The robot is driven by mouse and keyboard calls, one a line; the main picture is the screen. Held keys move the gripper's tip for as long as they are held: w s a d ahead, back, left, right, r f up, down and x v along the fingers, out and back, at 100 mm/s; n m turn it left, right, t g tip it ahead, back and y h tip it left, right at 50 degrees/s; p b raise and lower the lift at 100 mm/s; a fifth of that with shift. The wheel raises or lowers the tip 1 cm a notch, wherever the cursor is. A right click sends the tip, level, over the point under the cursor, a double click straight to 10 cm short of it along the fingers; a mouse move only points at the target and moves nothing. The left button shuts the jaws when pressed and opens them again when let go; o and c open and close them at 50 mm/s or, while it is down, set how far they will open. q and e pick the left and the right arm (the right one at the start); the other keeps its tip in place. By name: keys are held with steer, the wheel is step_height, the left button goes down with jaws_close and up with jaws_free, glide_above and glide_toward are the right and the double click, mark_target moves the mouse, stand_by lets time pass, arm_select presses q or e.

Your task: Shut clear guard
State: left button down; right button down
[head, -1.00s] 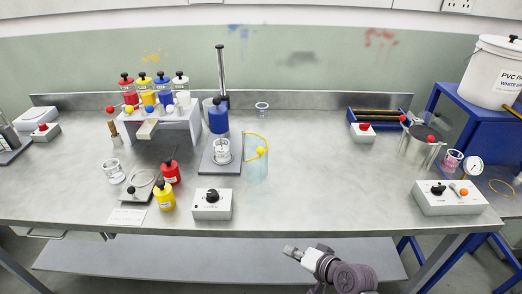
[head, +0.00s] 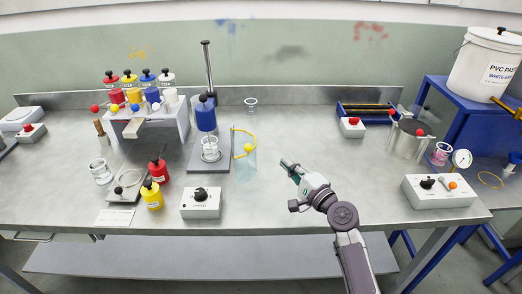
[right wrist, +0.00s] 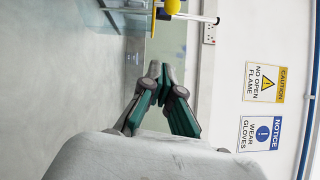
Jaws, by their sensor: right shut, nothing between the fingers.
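The clear guard (head: 243,166) is a see-through bluish panel with a yellow edge and a yellow ball knob (head: 248,147). It stands to the right of the stirrer stand (head: 209,154), which holds a blue motor (head: 205,115) over a glass beaker (head: 211,147). The guard is off to the side of the beaker, not across it. My right gripper (head: 285,163) is shut and empty, to the right of the guard and apart from it. My left gripper is out of view.
A grey control box with a black knob (head: 201,202) sits at the front edge. Red (head: 159,172) and yellow (head: 152,195) bottles stand to its left. A switch box (head: 439,190) is at the right.

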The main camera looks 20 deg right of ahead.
steer(key=w+a+p, duration=0.2)
steer(key=w+a, duration=0.4)
steer(key=shift+w+r+p, duration=0.3)
steer(key=shift+w+r, duration=0.05)
steer(key=shift+r, duration=0.1)
